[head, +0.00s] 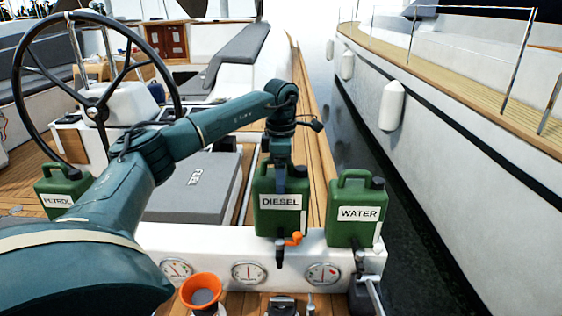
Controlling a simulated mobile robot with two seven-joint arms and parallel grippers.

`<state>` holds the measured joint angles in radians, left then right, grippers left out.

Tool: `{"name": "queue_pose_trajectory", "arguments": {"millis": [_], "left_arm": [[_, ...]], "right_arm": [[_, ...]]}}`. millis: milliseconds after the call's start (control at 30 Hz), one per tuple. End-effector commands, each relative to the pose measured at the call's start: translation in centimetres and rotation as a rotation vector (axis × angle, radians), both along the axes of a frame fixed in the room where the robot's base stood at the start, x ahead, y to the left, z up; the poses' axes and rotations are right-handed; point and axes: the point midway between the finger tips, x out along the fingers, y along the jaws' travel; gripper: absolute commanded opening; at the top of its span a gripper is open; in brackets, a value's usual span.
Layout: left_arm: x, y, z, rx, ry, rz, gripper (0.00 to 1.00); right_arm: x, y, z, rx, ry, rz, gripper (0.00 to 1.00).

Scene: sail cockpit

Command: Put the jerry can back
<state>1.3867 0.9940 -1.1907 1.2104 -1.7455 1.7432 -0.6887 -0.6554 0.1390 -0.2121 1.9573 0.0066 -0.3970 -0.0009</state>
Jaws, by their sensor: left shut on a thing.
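A green jerry can labelled DIESEL (281,220) is upright at the white gauge panel (212,246), beside the green WATER can (357,233). My left gripper (278,180) points down at the top of the DIESEL can and is shut on it. The gripper hides most of the can's handle. I cannot tell whether the can rests on the panel or hangs just above it. A third green can, labelled PETROL (62,186), stands at the far left, partly behind my left arm. My right gripper is not in view.
The steering wheel (97,107) stands at the upper left. An orange funnel (201,287) is in front of the panel. A grey hatch (193,188) lies behind. Dark water and a neighbouring white hull (470,170) are on the right.

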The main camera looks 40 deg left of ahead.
Motion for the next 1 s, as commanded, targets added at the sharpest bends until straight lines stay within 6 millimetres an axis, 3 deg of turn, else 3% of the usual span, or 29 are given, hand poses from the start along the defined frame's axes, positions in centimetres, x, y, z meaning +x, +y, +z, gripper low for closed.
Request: {"name": "queue_pose_trajectory", "arguments": {"millis": [200, 667, 700, 933, 1000], "left_arm": [[0.0, 0.0, -2.2, 0.0, 0.0, 0.001, 0.09], [0.0, 0.0, -2.7, 0.0, -0.001, 0.0, 0.09], [-0.1, 0.0, -3.1, 0.002, 0.006, 0.0, 0.81], [0.0, 0.0, -2.9, 0.001, 0.003, 0.0, 1.0], [0.0, 0.0, -2.9, 0.001, 0.002, 0.0, 1.0]], "right_arm": [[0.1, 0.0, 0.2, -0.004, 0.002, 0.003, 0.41], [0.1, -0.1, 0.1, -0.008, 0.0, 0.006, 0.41], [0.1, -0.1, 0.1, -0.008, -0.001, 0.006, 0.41], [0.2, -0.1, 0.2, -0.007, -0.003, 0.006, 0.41], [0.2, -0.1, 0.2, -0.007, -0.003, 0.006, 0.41]]}}
